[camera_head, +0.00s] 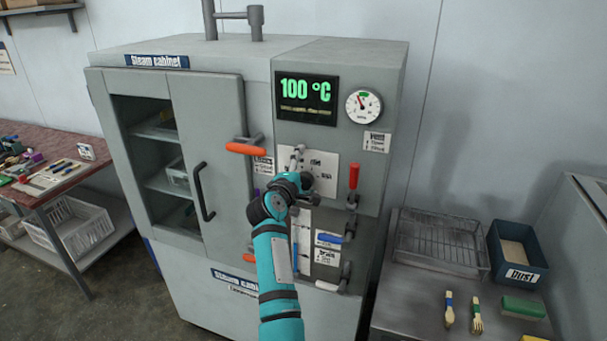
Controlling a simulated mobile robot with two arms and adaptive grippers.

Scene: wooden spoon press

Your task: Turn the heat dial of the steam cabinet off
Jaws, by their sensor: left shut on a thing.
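The grey steam cabinet (340,52) stands in the middle of the view. Its display (307,99) reads 100 °C in green. My left gripper (302,178), on a teal arm, reaches up to the white dial plate (324,160) below the display. It is shut on the heat dial, which is mostly hidden behind the gripper and wrist. The dial's pointing direction cannot be made out. My right gripper is not in view.
A red upright lever (353,176) is right of the dial plate, and an orange handle (246,149) is left. A round gauge (363,106) is above. A wire basket (438,240) and a blue bin (516,246) stand on the right bench.

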